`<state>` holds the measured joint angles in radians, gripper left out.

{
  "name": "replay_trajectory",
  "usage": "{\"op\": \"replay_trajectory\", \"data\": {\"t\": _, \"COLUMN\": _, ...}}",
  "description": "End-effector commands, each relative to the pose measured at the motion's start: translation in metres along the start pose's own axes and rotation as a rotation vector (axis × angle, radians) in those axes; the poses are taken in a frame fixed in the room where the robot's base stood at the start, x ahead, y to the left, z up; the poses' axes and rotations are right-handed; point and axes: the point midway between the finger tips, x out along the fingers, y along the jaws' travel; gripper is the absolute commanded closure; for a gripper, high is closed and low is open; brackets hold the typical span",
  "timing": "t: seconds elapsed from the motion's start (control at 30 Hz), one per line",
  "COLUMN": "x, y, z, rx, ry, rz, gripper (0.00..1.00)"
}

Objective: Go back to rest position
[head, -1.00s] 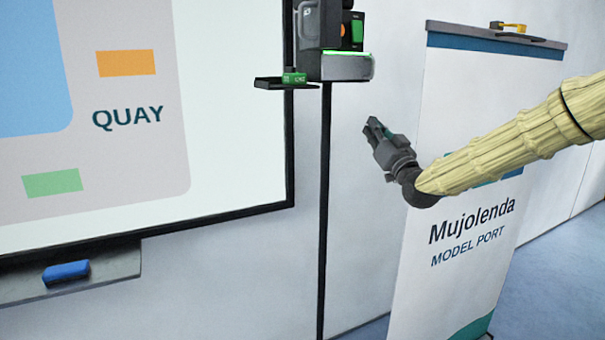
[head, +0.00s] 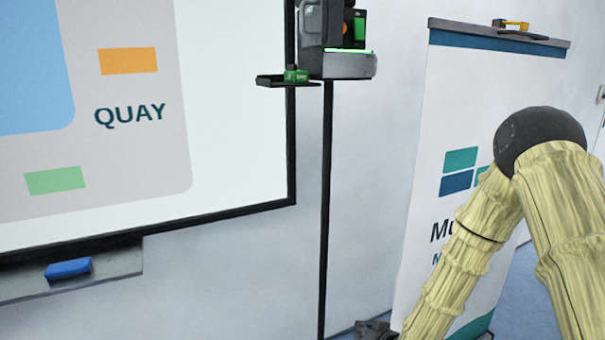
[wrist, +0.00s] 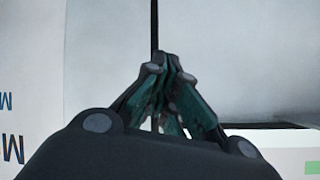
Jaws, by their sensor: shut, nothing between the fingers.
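My gripper (wrist: 165,75) shows in the wrist view with its fingertips together and nothing between them. In the head view only a small dark part of my gripper (head: 375,328) shows at the bottom edge; its fingers are cut off or hidden there. My arm, in a pale yellow sleeve, is bent at a dark elbow at the right of the head view and slopes down to the left.
A banner stand (head: 408,190) stands behind my arm.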

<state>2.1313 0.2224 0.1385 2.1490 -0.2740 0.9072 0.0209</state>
Motion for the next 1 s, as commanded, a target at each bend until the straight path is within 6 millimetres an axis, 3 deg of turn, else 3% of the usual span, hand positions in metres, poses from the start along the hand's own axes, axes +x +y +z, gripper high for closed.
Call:
{"op": "replay_trajectory", "data": {"t": 0.03, "x": -0.005, "y": 0.004, "z": 0.033, "rx": 0.006, "ry": -0.058, "rz": 0.016, "gripper": 1.0}}
{"op": "replay_trajectory", "data": {"t": 0.27, "x": -0.041, "y": 0.019, "z": 0.159, "rx": 0.029, "ry": -0.299, "rz": 0.091, "gripper": 1.0}}
{"op": "replay_trajectory", "data": {"t": 0.47, "x": -0.094, "y": 0.031, "z": 0.261, "rx": 0.046, "ry": -0.515, "rz": 0.163, "gripper": 1.0}}
{"op": "replay_trajectory", "data": {"t": 0.6, "x": -0.142, "y": 0.038, "z": 0.325, "rx": 0.055, "ry": -0.667, "rz": 0.217, "gripper": 1.0}}
{"op": "replay_trajectory", "data": {"t": 0.8, "x": -0.206, "y": 0.044, "z": 0.388, "rx": 0.061, "ry": -0.843, "rz": 0.281, "gripper": 1.0}}
{"op": "replay_trajectory", "data": {"t": 1.0, "x": -0.237, "y": 0.046, "z": 0.411, "rx": 0.062, "ry": -0.918, "rz": 0.31, "gripper": 1.0}}
